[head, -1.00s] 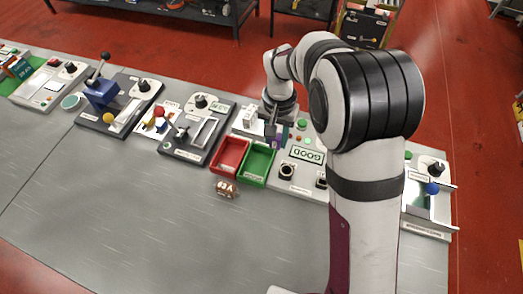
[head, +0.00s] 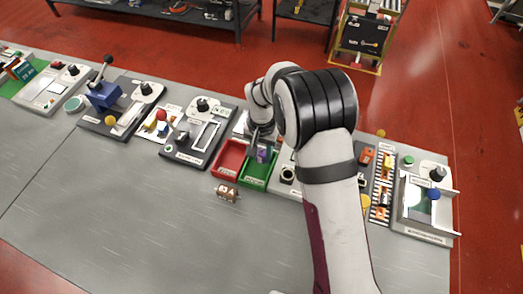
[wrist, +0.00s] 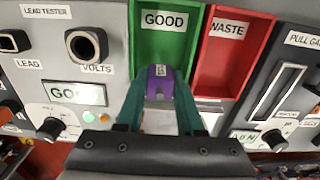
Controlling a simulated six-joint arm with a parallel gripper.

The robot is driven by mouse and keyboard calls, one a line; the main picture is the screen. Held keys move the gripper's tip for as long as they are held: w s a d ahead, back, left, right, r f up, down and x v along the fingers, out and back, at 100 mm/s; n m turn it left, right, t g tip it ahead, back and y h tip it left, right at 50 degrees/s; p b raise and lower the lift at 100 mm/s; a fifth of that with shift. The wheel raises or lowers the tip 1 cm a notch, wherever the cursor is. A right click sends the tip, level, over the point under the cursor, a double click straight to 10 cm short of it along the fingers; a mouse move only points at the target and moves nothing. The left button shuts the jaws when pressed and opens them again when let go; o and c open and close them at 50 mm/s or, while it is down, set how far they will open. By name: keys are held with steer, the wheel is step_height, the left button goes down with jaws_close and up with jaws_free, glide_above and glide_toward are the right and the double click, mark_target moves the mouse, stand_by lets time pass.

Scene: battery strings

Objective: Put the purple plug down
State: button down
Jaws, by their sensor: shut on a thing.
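The purple plug (wrist: 159,84) is held between the teal fingers of my gripper (wrist: 160,80) in the wrist view. It hangs at the near edge of the green tray (wrist: 170,48) labelled GOOD. In the head view the plug (head: 263,155) shows below my gripper (head: 262,146), over the back part of the green tray (head: 254,182). I cannot tell whether it touches the tray floor. My gripper is shut on the plug.
The red WASTE tray (wrist: 224,55) stands beside the green one. The lead tester (wrist: 66,96) is on the green tray's other side, and a pull gauge (wrist: 290,85) is beyond the red tray. A small brown item (head: 227,193) lies on open grey bench in front.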

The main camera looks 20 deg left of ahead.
mark_target(262, 152)
steer(key=shift+f, duration=0.15)
steer(key=c, duration=0.5)
jaws_free()
step_height(262, 152, up, 13)
steer(key=s+d+r+m, duration=0.1)
steer(key=s+d+r, duration=0.25)
steer(key=d, duration=0.25)
steer(key=s+d+r+m, duration=0.1)
steer(key=s+d+r, duration=0.25)
steer(key=d, duration=0.25)
steer(key=s+d+m, duration=0.1)
steer(key=s+d, duration=0.2)
steer(key=s, duration=0.3)
steer(key=s+d+m+y, duration=0.1)
steer(key=s+d, duration=0.2)
steer(key=s, duration=0.3)
steer(key=s+d+f+m, duration=0.1)
steer(key=s+d, duration=0.2)
steer(key=s, duration=0.2)
steer(key=shift+s+d+m+y, duration=0.3)
steer(key=shift+s+y, duration=0.1)
